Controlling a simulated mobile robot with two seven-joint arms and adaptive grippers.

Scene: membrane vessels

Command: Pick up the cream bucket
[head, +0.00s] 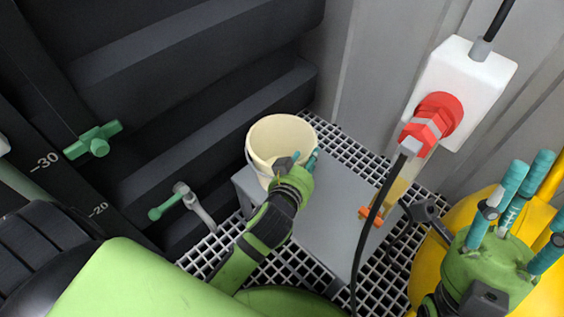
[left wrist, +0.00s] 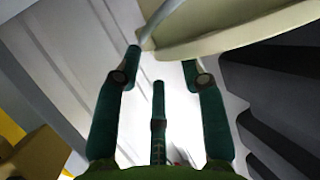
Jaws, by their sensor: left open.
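The cream bucket (head: 283,133) stands upright on a grey box, open at the top.
The grey box (head: 335,205) stands on a white grating (head: 300,262). A white socket box with a red plug (head: 430,120) is on the right wall, its black cable hanging down. A yellow vessel (head: 430,265) is by my right gripper. Dark ribbed panels (head: 190,60) rise at left.

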